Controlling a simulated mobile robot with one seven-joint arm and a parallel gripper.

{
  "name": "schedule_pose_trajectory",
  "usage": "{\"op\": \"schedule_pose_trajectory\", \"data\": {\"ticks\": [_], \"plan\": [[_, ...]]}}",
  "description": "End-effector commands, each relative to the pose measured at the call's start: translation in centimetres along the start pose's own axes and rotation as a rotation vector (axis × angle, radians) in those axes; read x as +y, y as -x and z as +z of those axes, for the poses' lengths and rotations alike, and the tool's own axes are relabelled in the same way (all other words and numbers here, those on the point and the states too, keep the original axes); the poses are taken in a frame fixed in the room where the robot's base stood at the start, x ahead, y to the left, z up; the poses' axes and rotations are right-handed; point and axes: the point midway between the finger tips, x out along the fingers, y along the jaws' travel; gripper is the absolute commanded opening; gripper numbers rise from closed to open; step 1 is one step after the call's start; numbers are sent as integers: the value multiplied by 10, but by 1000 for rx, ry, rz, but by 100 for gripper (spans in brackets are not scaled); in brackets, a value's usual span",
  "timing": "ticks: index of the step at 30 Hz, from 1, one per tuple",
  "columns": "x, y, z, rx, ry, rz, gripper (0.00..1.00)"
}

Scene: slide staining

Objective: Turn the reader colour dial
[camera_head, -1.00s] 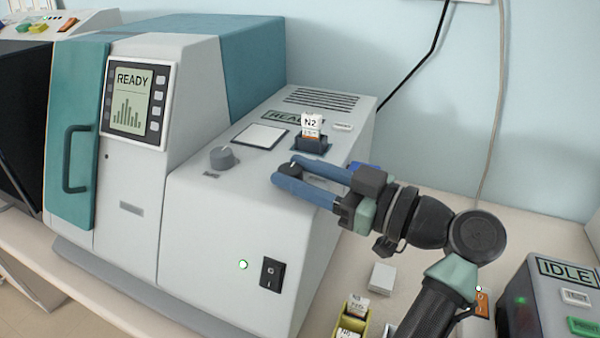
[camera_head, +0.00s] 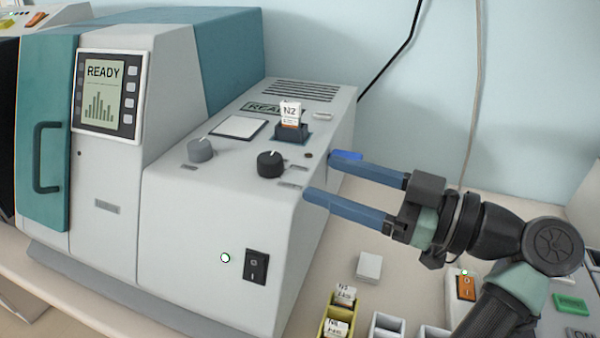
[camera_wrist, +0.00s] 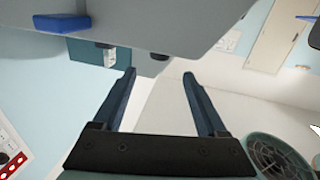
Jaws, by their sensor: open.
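The reader is the large white and teal machine (camera_head: 225,215) with a READY screen (camera_head: 103,92). Its sloped top carries a black dial (camera_head: 270,164) with a pale pointer mark and a grey dial (camera_head: 201,150) to its left. Their labels are too small to read. My gripper (camera_head: 320,177) is open and empty, to the right of the black dial and apart from it, by the machine's right edge. The wrist view also shows my gripper (camera_wrist: 159,73) with nothing between its blue fingers.
An N2 slide stands in a dark holder (camera_head: 291,133) behind the black dial. A blue piece (camera_head: 346,156) shows at the machine's right side, just behind a finger. A yellow rack (camera_head: 338,322), white block (camera_head: 369,266) and orange switch (camera_head: 466,287) lie at lower right.

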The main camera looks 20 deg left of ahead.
Motion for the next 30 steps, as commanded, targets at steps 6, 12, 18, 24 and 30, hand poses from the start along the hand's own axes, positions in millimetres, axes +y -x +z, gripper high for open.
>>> {"op": "schedule_pose_trajectory", "data": {"ticks": [6,12,18,24,30], "plan": [[0,34,1,0,0,1,75],[0,43,0,0,-1,0,75],[0,43,0,0,-1,-1,75],[12,36,-7,-47,-32,81,75],[62,23,-49,-154,-87,508,75]]}}
